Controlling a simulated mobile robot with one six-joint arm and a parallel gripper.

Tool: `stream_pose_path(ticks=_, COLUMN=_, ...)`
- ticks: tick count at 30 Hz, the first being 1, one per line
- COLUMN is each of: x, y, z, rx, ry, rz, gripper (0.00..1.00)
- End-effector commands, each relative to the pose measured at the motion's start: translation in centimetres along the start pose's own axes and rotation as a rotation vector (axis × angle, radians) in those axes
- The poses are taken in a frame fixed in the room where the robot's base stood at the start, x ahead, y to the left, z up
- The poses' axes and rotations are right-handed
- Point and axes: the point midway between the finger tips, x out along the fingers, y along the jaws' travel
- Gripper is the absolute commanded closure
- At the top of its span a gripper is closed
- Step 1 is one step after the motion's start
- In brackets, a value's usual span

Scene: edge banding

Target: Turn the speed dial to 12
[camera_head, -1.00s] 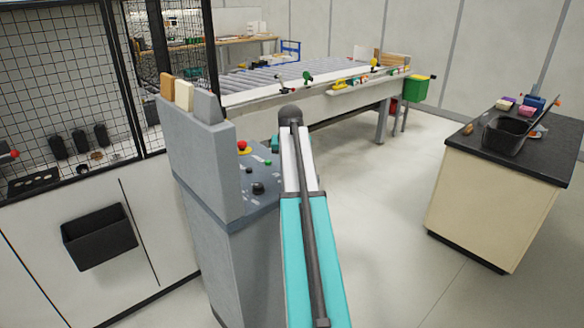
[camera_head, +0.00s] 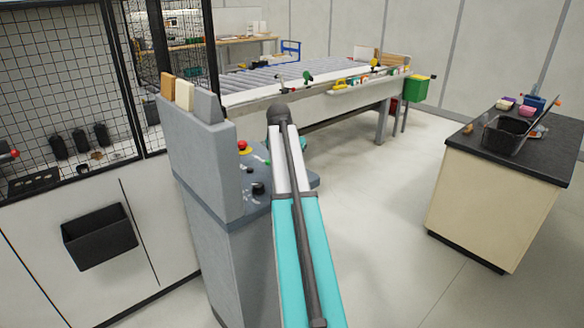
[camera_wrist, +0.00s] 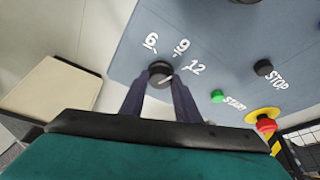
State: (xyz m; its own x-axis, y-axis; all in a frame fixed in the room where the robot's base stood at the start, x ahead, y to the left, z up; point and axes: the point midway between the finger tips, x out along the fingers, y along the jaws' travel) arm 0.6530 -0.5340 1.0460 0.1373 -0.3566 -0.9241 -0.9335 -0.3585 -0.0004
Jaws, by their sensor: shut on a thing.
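The speed dial (camera_wrist: 160,73) is a round black knob with a white pointer line on a blue-grey panel (camera_wrist: 215,50). Printed marks 6, 9 and 12 curve around it. The pointer line lies on the dial's right side, towards the 12 (camera_wrist: 196,69); its exact alignment is hard to tell. My gripper (camera_wrist: 161,82) is shut on the dial, with one dark finger on each side of it. In the head view the dial (camera_head: 258,187) shows on the console top, left of my arm, which hides my gripper.
Close to the dial are the green START button (camera_wrist: 217,95), the black STOP button (camera_wrist: 263,67) and a red emergency button (camera_wrist: 266,124) on yellow. The console's upright box (camera_head: 205,165) stands to the left. Open floor (camera_head: 375,220) lies to the right, before a cabinet (camera_head: 490,205).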

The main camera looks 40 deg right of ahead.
Motion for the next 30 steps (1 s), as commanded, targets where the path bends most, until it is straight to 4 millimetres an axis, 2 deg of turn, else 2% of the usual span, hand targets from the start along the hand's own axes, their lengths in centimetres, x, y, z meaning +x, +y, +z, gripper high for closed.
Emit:
stream_pose_path(ticks=15, x=0.07, y=-0.36, z=-0.38, rx=0.339, ry=0.006, rz=0.142, gripper=0.93)
stream_pose_path(ticks=30, x=0.00, y=-0.39, z=-0.27, rx=0.421, ry=0.006, rz=0.176, gripper=0.93)
